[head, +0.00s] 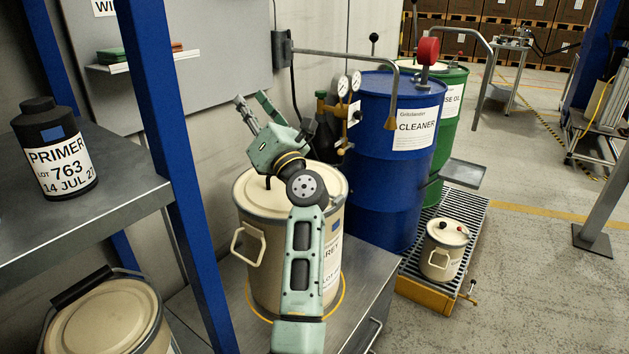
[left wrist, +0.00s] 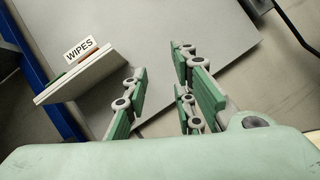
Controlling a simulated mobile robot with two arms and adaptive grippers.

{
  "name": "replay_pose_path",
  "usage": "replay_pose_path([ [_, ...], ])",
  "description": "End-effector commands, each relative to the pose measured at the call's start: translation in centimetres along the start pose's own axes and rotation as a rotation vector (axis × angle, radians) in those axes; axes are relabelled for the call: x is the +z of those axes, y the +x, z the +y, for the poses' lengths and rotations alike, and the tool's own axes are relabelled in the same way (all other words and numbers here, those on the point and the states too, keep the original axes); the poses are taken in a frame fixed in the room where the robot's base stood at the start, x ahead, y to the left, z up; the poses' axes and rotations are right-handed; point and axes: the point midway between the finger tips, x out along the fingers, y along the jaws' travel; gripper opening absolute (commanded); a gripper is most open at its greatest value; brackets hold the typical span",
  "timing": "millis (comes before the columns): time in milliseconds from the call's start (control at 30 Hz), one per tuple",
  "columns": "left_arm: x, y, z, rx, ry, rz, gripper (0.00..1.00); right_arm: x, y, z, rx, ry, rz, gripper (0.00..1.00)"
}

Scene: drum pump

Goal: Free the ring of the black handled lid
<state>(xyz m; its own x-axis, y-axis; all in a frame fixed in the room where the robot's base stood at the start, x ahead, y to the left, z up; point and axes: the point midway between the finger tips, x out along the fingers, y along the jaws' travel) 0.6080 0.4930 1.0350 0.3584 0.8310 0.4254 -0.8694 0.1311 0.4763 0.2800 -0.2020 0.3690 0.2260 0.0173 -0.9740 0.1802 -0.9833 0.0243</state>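A cream drum (head: 264,215) stands on the metal bench, with a lid and rim ring (head: 327,180) on top. My left arm hides much of the lid, and I cannot make out a clasp on the ring. A small dark piece shows on the lid beside my wrist. Another cream container (head: 115,322) at the lower left has a lid and a black grip (head: 82,287) at its rim. My left gripper (head: 250,98) is above the middle drum, pointing towards the wall panel. In the left wrist view its green-padded fingers (left wrist: 160,78) are spread and empty. My right gripper is not in view.
A blue post (head: 175,170) and a shelf with a PRIMER bottle (head: 55,150) stand on the left. A blue CLEANER drum (head: 385,190), gauges (head: 349,87) and a bent pipe (head: 345,54) crowd the back right. A small pail (head: 441,258) stands on the grating.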

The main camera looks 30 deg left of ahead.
Motion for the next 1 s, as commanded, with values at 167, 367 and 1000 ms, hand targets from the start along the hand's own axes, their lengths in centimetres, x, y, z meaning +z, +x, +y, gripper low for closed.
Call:
replay_pose_path([
  [167, -5.5, 0.5, -2.9, 0.011, -0.423, 0.598, 0.25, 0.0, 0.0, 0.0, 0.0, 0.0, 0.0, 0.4],
  [367, -4.2, -7.0, -9.0, -0.103, -0.68, 1.199, 0.25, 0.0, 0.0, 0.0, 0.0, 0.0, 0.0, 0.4],
  [1000, -2.5, -15.2, -13.9, -0.258, -0.71, 1.614, 0.25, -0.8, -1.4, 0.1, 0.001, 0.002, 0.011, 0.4],
])
